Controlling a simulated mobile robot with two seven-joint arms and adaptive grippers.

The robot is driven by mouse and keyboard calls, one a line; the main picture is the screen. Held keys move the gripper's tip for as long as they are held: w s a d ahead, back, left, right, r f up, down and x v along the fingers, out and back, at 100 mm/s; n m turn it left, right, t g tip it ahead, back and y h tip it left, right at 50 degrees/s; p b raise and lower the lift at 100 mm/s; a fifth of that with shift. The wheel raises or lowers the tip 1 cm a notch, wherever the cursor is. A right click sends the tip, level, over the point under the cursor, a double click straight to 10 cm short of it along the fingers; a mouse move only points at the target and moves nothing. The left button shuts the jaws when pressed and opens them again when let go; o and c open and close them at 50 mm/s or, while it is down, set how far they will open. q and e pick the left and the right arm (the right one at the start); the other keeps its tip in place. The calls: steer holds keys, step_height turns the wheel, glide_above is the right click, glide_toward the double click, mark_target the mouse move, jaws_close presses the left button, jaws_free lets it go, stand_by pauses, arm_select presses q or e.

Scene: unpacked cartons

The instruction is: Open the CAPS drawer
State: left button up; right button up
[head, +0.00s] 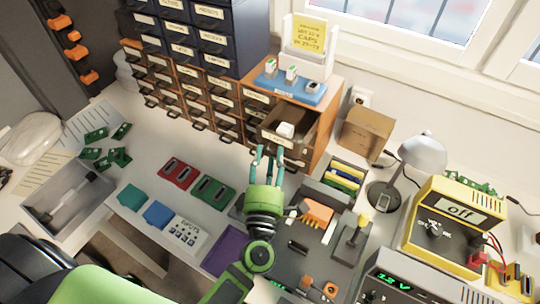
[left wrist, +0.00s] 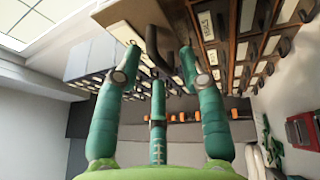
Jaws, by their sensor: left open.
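The wooden drawer cabinet (head: 190,88) stands against the back wall. One drawer (head: 274,141) at its right end is pulled part way out, with a small white thing (head: 285,130) inside. Its label is too small to read for certain. My left gripper (head: 267,160) is open, its teal fingers just in front of this drawer's front. In the left wrist view the fingers (left wrist: 160,60) are spread around a dark curved handle (left wrist: 158,45); I cannot tell whether they touch it. My right gripper is not in view.
A yellow note naming CAPS (head: 309,36) stands on top of the cabinet behind a blue tray (head: 290,87). A cardboard box (head: 366,131) and a lamp (head: 418,155) stand to the right. Red and green modules (head: 212,191) lie on the bench left of the gripper.

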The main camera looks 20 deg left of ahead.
arm_select(q)
steer(key=v, duration=1.1)
steer(key=shift+s, duration=0.2)
